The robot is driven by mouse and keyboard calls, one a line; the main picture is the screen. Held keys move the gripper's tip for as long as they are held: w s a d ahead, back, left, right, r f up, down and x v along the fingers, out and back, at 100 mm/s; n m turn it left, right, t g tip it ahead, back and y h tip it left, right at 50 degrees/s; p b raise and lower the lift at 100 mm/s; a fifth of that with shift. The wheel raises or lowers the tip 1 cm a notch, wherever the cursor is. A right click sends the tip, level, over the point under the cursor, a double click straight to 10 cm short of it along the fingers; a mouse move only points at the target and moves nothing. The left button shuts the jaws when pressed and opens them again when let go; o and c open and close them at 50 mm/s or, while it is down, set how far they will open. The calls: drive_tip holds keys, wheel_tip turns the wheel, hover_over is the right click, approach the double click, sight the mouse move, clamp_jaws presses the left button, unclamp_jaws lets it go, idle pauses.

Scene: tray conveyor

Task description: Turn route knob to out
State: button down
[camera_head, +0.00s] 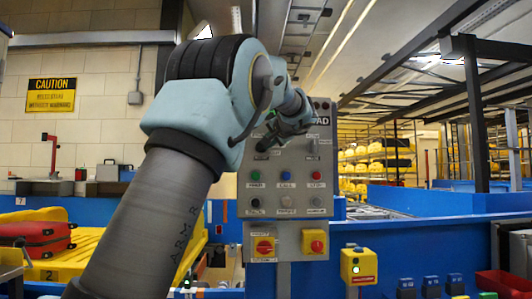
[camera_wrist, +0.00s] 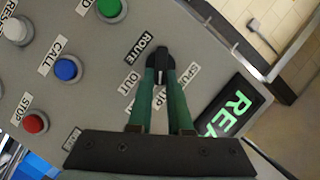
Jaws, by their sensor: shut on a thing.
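The route knob (camera_wrist: 158,52) is black and sits on the grey control panel (camera_head: 300,150), beside a label reading ROUTE. In the wrist view my gripper (camera_wrist: 161,74) has its two green fingers closed around the knob's raised grip, one on each side. An OUT label (camera_wrist: 126,84) is left of the fingers, and other labels are partly hidden by them. The knob's exact pointing direction is hard to tell. In the head view my gripper (camera_head: 276,134) is at the upper left of the panel, and my arm and fingers hide the knob's surroundings.
Green, blue (camera_head: 286,175) and red buttons are below the knob, with another row under them. Two red-and-yellow switches (camera_head: 265,246) are lower down. A lit green sign (camera_wrist: 236,106) is near the knob. A red suitcase (camera_head: 38,238) lies on a yellow tray at left.

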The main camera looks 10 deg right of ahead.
wheel_tip(320, 180, down, 2)
drive_tip(key=m+t+b, duration=0.1)
drive_tip(key=m+b, duration=0.2)
drive_tip(key=m+t+y+b, duration=0.1)
drive_tip(key=m+b, duration=0.2)
drive_tip(key=b, duration=0.1)
drive_tip(key=m+t+b, duration=0.1)
drive_tip(key=m+b, duration=0.2)
drive_tip(key=b, duration=0.1)
drive_tip(key=shift+d+f+t+y, duration=0.15)
drive_tip(key=shift+f+t+y, duration=0.1)
drive_tip(key=shift+t+y, duration=0.05)
drive_tip(key=shift+m+t+b, duration=0.5)
drive_tip(key=shift+m+b, duration=0.8)
drive_tip(key=c, duration=0.8)
unclamp_jaws()
drive_tip(key=shift+r, duration=0.1)
drive_tip(key=shift+c, duration=0.2)
